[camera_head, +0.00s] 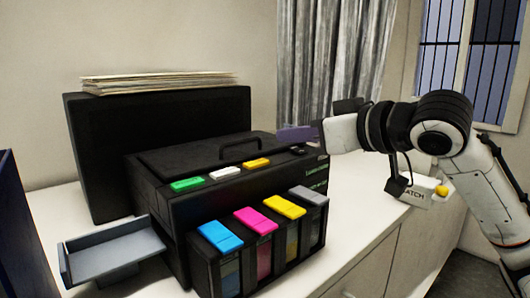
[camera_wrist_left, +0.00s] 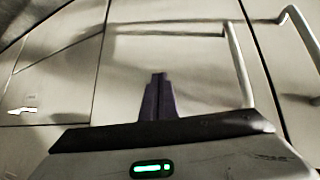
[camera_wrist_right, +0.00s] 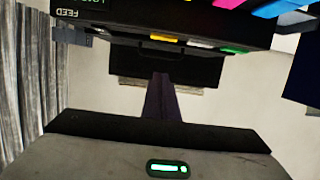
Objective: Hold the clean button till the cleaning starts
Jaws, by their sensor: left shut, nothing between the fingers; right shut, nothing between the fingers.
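A black printer (camera_head: 255,185) stands on the white cabinet top, with a green button (camera_head: 187,184), a white button (camera_head: 224,173) and a yellow button (camera_head: 257,162) along its top front edge. A dark round button (camera_head: 298,150) sits at the right end of that row. No label saying "clean" is readable. My right gripper (camera_head: 292,134) is shut and empty, just above the dark button; contact cannot be told. In the right wrist view its closed fingers (camera_wrist_right: 161,95) point toward the printer's upper side. My left gripper (camera_wrist_left: 158,97) is shut and empty in front of white cabinet doors.
Blue, magenta, yellow and grey-capped ink tanks (camera_head: 264,222) line the printer's front. A grey tray (camera_head: 112,254) juts out at left. A black box (camera_head: 160,130) with stacked paper (camera_head: 160,82) stands behind.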

